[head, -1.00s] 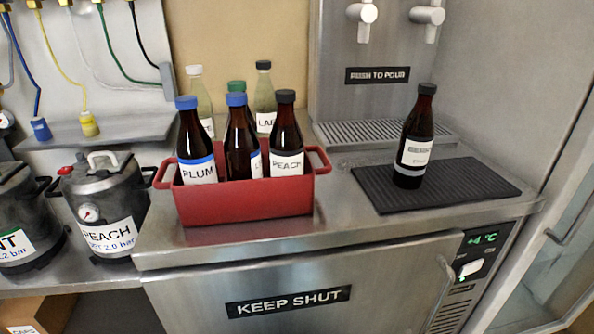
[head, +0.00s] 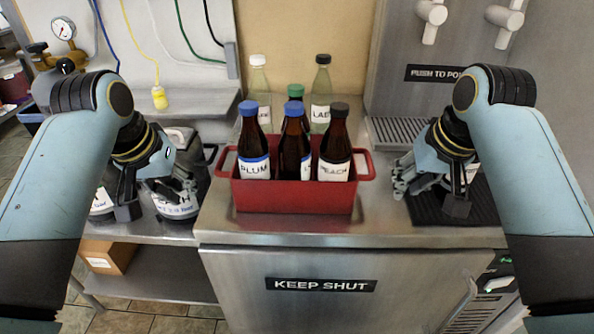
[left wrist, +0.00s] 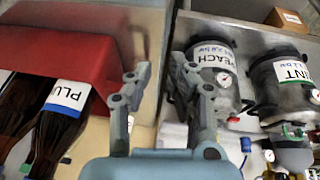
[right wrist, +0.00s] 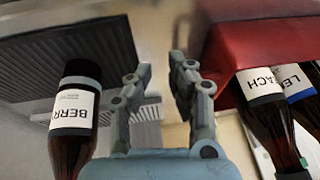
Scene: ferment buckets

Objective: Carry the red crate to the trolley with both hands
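The red crate (head: 295,198) stands on the steel counter, with a loop handle at each end. It holds brown bottles, among them PLUM (head: 254,150) and PEACH (head: 335,150). My left gripper (head: 153,200) is open and empty, left of the crate and apart from its left handle (head: 224,160). My right gripper (head: 430,195) is open and empty, right of the crate and apart from its right handle (head: 366,164). The crate's red wall also shows in the left wrist view (left wrist: 75,45) and the right wrist view (right wrist: 265,40). No trolley is in view.
A BERRY bottle (right wrist: 75,115) stands on the black mat (right wrist: 60,55), mostly hidden behind my right gripper in the head view. Pressure kegs (left wrist: 215,85) stand by my left gripper. Clear bottles (head: 321,95) stand behind the crate. The counter before the crate is clear.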

